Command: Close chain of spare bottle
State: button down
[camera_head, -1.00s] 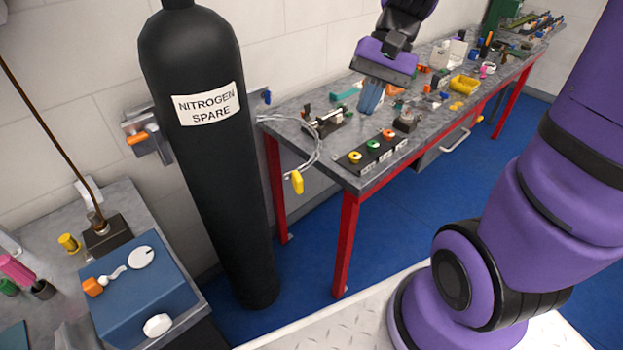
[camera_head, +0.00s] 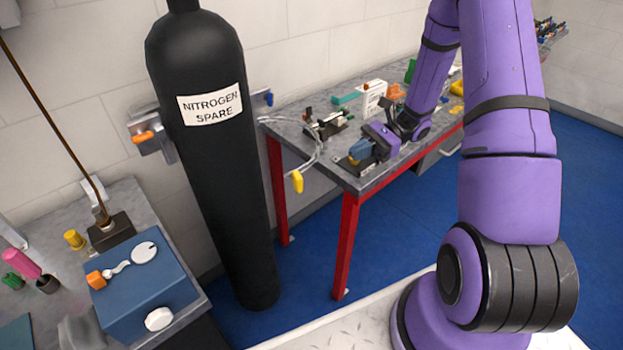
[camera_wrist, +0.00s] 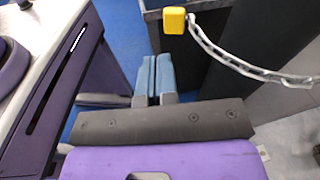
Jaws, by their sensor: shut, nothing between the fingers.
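The spare nitrogen bottle (camera_head: 222,190) is a tall black cylinder labelled NITROGEN SPARE. It stands upright against the wall. Its chain (camera_head: 300,122) hangs loose at the bottle's right side, with a yellow end piece (camera_head: 297,181) at the bottom. The wrist view shows the chain (camera_wrist: 250,69) and the yellow end (camera_wrist: 174,21) just beyond and right of my fingers. An orange-tipped wall bracket (camera_head: 143,137) is left of the bottle. My gripper (camera_head: 357,153) is shut and empty over the bench's near corner, right of the yellow end and apart from it. Its blue fingers (camera_wrist: 154,72) are together.
The red-legged bench (camera_head: 346,230) holds several small tools and fixtures near my gripper. At lower left, a second bench (camera_head: 190,318) carries a blue box (camera_head: 140,300). Blue floor (camera_head: 400,235) lies open below the red-legged bench.

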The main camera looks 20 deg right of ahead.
notch_tip(320, 180, down, 5)
jog(key=d+m+t+y, duration=0.1)
jog(key=m+t+y, duration=0.1)
jog(key=m, duration=0.1)
jog(key=a, duration=1.3)
jog(key=shift+w+a+r, duration=0.15)
jog(key=shift+w+a, duration=0.05)
jog(key=shift+w, duration=0.2)
jog(key=shift+a+t, duration=0.15)
jog(key=shift+t, duration=0.25)
